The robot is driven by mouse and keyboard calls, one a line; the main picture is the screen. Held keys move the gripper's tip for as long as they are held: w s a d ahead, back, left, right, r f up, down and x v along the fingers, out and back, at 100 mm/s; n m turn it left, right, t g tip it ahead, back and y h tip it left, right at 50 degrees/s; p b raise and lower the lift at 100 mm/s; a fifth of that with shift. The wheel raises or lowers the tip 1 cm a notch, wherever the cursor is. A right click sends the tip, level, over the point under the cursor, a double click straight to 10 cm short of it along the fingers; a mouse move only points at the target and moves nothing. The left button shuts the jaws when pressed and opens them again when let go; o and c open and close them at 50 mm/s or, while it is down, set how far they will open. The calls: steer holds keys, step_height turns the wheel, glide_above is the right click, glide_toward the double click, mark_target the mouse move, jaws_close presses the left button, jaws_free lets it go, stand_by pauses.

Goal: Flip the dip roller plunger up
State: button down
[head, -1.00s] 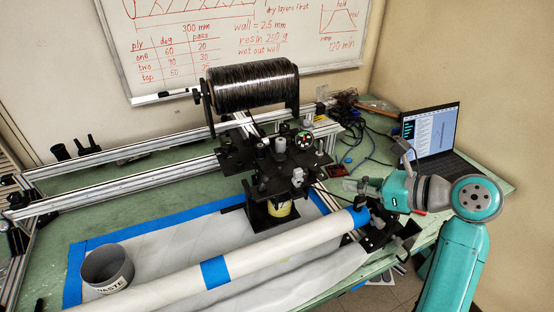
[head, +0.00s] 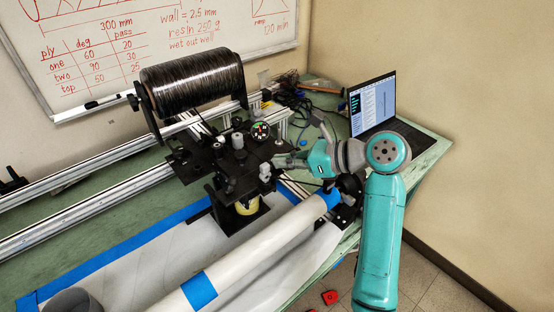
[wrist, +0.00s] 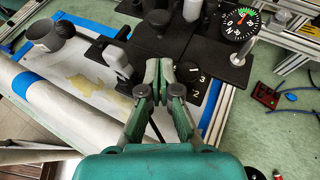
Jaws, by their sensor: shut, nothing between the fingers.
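The black carriage (head: 215,165) carries several knobs and small posts. A pale upright piece (head: 265,172) stands at its right front edge and may be the plunger; I cannot tell for sure. A similar pale piece (wrist: 117,60) shows left of my fingers in the wrist view. My gripper (head: 278,161) is at the right side of the carriage. In the wrist view my gripper (wrist: 158,65) is shut and empty, its tips over the carriage edge beside a dial marked 2 and 3 (wrist: 192,75). The fingers hide part of the carriage front.
A white tube with blue tape (head: 250,255) lies below the carriage. A black tow spool (head: 192,80) sits above it. A round gauge (wrist: 240,24) is right of my fingers. A laptop (head: 373,106) and cables are at the back right. A grey cup (head: 72,302) is at lower left.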

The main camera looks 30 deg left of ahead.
mark_target(244, 163)
steer(key=x, duration=0.8)
